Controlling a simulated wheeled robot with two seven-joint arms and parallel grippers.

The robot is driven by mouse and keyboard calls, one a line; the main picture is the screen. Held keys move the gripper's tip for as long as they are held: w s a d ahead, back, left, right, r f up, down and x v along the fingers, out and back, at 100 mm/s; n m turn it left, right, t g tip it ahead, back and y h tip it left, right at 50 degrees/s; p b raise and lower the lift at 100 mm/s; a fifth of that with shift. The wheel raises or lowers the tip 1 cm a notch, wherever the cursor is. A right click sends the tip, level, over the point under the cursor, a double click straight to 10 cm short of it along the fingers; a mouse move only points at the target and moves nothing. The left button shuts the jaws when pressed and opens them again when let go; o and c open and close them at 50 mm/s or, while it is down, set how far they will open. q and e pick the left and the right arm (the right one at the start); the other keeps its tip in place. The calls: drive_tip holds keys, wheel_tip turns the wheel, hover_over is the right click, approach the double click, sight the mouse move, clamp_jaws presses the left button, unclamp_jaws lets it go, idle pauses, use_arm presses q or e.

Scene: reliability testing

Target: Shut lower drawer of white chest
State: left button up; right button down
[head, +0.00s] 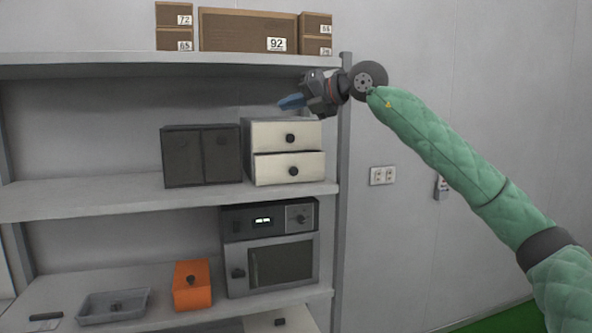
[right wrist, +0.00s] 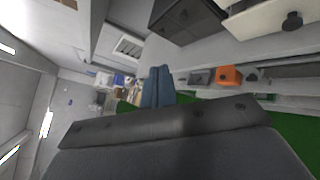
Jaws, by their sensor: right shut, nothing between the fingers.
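The white chest (head: 247,150) stands on the middle shelf and has two drawers with dark round knobs. Its lower drawer (head: 272,170) appears to stand out slightly beyond the upper drawer (head: 270,135); how far is hard to tell. My right gripper (head: 288,102) is in front of and above the chest, apart from it. Its blue fingers are together with nothing between them, and they also show in the right wrist view (right wrist: 158,86). Part of the chest shows at the top right of the right wrist view (right wrist: 265,20). My left gripper is not in view.
A dark two-door cabinet (head: 201,156) stands directly left of the chest. The shelf upright (head: 343,190) is close on the right, and the top shelf (head: 150,65) is above. Below are a microwave (head: 281,262), an orange box (head: 192,290) and a grey tray (head: 112,308).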

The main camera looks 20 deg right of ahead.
wheel_tip(320, 180, down, 7)
drive_tip(key=w+h, duration=0.3)
drive_tip(key=h, duration=0.2)
drive_tip(key=g+h+p, duration=0.1)
drive_tip(key=h+p, duration=0.4)
drive_tip(key=h, duration=0.1)
approach(295, 174)
wheel_tip(295, 174, down, 3)
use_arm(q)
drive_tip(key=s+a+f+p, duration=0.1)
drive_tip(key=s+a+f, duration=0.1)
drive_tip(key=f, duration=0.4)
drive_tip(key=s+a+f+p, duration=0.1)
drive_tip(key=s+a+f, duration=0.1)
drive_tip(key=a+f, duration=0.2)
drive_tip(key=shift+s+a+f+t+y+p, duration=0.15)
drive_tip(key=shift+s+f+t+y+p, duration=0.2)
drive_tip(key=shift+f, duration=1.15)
use_arm(e)
drive_tip(key=shift+w+f, duration=0.25)
drive_tip(key=shift+w, duration=0.85)
drive_tip(key=shift+w+f, duration=0.2)
drive_tip(key=shift+w, duration=0.85)
